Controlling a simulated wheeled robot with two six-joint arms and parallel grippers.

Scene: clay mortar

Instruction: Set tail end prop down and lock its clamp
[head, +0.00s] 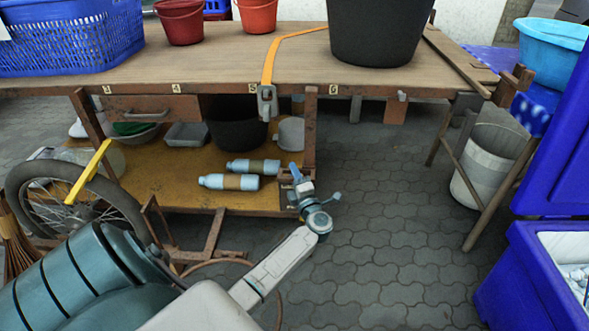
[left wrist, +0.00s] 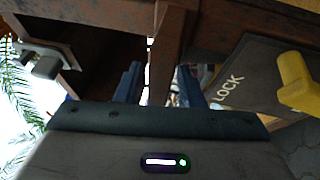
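My left gripper (head: 296,183) is beside the lower end of an upright wooden post (head: 309,125) under the cart's tabletop. In the left wrist view the gripper (left wrist: 160,84) is open, with a wooden post (left wrist: 168,50) showing beyond the gap between its fingers. I cannot tell whether it touches the post, or whether this post is the tail end prop. A dark plate marked LOCK (left wrist: 240,75) and a yellow handle (left wrist: 297,82) are right of the fingers there; I cannot tell whether the clamp is locked. My right gripper is out of view.
The wooden tabletop (head: 205,62) overhangs a yellow-brown shelf (head: 130,185) with bottles. A metal buckle (head: 266,101) on an orange strap hangs from its edge. A spoked wheel (head: 68,203) stands left. A white bucket (head: 488,165) and blue cooler (head: 530,285) are right. The paving between is clear.

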